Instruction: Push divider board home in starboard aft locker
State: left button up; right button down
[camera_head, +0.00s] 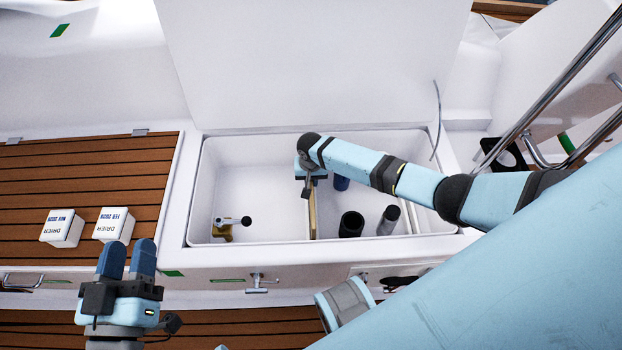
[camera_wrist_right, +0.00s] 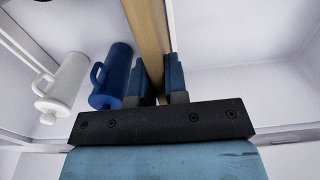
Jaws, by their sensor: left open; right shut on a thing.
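The divider board (camera_head: 312,215) is a thin wooden board standing upright across the open white locker (camera_head: 193,205). In the right wrist view the board (camera_wrist_right: 147,40) runs between my fingers. My right gripper (camera_wrist_right: 160,85) is shut on it; in the head view the right gripper (camera_head: 306,185) is at the board's far top end and hides part of it. How deep the board sits cannot be told. My left gripper (camera_head: 127,258) is open and empty, in front of the locker near the wooden seat.
A brass fitting with a black handle (camera_head: 224,228) sits in the left compartment. A black cylinder (camera_head: 351,224), a grey cylinder (camera_head: 389,219) and a blue mug (camera_wrist_right: 113,75) are right of the board. Two white drier boxes (camera_head: 113,225) stand on the slatted seat. The locker lid (camera_head: 320,60) is raised.

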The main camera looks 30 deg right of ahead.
pick_arm(q)
jog(key=shift+r+p, duration=0.75)
jog(key=shift+p, duration=0.05)
dwell(0.7)
jog(key=shift+f+b, duration=1.65)
pick_arm(e)
jog(key=shift+f, duration=2.55)
jog(key=c, duration=1.1)
grip_release()
pick_arm(q)
jog(key=shift+r, duration=0.15)
pick_arm(e)
notch_tip(320, 180, up, 2)
jog(key=shift+r+p, duration=0.2)
jog(key=shift+p, duration=0.6)
pick_arm(q)
jog(key=s+a+f+g+y+p, duration=0.2)
jog(key=a+f+g+y+p, duration=0.1)
jog(key=f, duration=0.6)
jog(key=shift+s+a+g+y+p, duration=0.15)
jog(key=shift+a+g+y+p, duration=0.25)
jog(key=shift+a+g+p, duration=0.3)
pick_arm(e)
notch_tip(320, 180, up, 12)
jog(key=shift+f, duration=0.25)
